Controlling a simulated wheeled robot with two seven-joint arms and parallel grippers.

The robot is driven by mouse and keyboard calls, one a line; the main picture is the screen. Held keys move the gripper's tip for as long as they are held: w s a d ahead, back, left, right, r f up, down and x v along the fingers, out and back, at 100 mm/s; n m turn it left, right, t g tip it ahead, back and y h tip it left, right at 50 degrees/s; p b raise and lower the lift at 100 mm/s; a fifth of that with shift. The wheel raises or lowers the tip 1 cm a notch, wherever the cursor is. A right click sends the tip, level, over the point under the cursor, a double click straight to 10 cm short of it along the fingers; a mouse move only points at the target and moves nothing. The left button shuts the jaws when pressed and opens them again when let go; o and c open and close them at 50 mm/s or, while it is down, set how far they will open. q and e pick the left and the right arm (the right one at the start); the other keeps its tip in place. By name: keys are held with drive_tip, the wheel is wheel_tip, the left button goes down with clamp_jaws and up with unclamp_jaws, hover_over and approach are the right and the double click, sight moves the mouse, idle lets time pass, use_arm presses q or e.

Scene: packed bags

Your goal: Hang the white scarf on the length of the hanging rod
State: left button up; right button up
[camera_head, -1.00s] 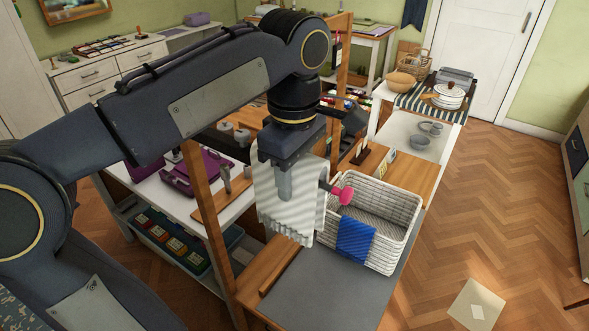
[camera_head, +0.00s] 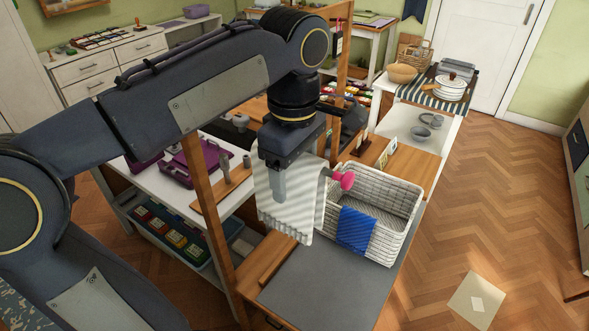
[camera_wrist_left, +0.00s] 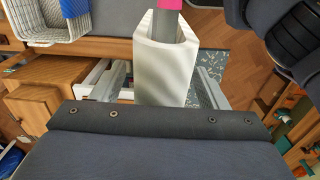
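The white scarf (camera_head: 290,210), ribbed and pale, hangs draped over the hanging rod, which sticks out to the right with a pink end knob (camera_head: 341,181) in the head view. In the left wrist view the scarf (camera_wrist_left: 165,72) is folded around the grey rod (camera_wrist_left: 168,20). My left gripper (camera_head: 279,185) is over the scarf, pointing down. In the left wrist view its fingers (camera_wrist_left: 162,88) stand apart on either side of the scarf, with a visible gap at the left finger. The scarf's far side is hidden. My right gripper is not in view.
A white wicker basket (camera_head: 393,225) with a blue cloth (camera_head: 356,231) over its rim stands just right of the scarf. A wooden post (camera_head: 205,205) rises at the left. The grey mat (camera_head: 325,290) in front is bare.

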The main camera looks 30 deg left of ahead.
use_arm(q)
wheel_tip(320, 180, up, 8)
drive_tip(key=shift+s+f+p, duration=0.1)
drive_tip(key=shift+p, duration=0.55)
